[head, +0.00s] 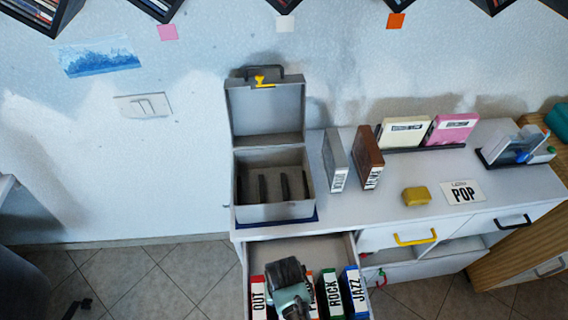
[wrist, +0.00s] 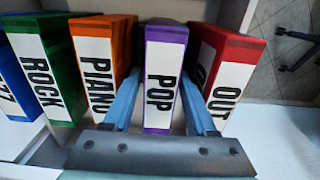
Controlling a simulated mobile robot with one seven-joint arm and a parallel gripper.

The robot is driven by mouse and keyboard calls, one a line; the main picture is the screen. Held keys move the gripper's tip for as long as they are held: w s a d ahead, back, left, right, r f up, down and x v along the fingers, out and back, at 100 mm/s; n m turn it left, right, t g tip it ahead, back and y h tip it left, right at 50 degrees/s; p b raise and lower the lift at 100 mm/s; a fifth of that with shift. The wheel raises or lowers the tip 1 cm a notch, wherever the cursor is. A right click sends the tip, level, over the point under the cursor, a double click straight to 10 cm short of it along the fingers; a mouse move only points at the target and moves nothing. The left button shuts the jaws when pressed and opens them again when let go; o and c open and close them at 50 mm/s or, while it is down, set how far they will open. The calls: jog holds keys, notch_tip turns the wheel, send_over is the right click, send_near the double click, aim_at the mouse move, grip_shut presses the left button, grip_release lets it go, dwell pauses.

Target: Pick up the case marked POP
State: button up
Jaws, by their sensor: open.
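The POP case (wrist: 163,85) is purple with a white label and stands upright in the open drawer, between the orange PIANO case (wrist: 97,70) and the red OUT case (wrist: 225,70) in the wrist view. My gripper (wrist: 160,92) is open, with one blue finger on each side of the POP case. I cannot tell whether the fingers touch it. In the head view my gripper (head: 291,285) is over the drawer and hides the POP case.
The green ROCK case (head: 331,290) and blue JAZZ case (head: 356,290) stand in the same drawer (head: 300,250). On the cabinet top are an open grey box (head: 270,212), two upright cases, a yellow block (head: 416,196) and a POP card (head: 462,191).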

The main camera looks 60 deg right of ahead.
jog(key=shift+f, duration=1.1)
grip_shut()
